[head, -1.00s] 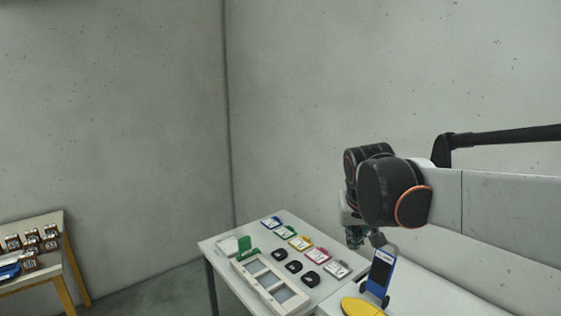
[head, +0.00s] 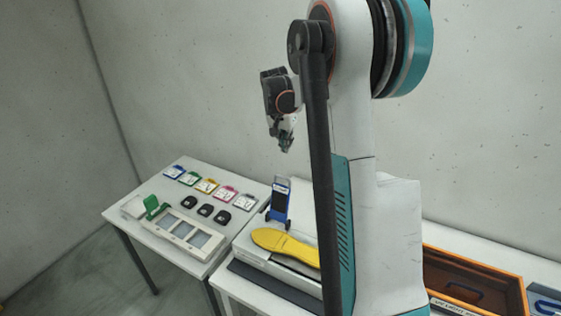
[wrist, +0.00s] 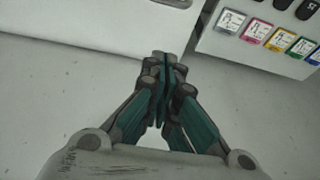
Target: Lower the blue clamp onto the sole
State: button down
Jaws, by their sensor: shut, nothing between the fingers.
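The blue clamp (head: 280,203) stands raised, close to upright, at the far left end of the white bench unit. The yellow sole (head: 270,239) lies flat on that unit in front of the clamp, its right end hidden behind my arm. The clamp is not lying over the sole. My gripper (head: 287,147) hangs in the air above the clamp, apart from it. In the wrist view my gripper (wrist: 164,62) has its fingertips together with nothing between them. The clamp and sole do not show in the wrist view.
A white table (head: 150,208) on the left holds coloured cards (head: 206,186), black pieces (head: 205,210), a light frame (head: 190,236) and a green piece (head: 153,206). An orange-rimmed wooden tray (head: 470,284) is at the lower right. A wall stands behind.

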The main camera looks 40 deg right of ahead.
jog(key=shift+d, duration=0.2)
jog(key=x, duration=1)
jog(key=a, duration=0.1)
jog(key=s+a, duration=0.1)
jog(key=a, duration=0.1)
jog(key=shift+s+a+p, duration=0.3)
jog(key=shift+a+p, duration=0.05)
jog(key=shift+p, duration=0.05)
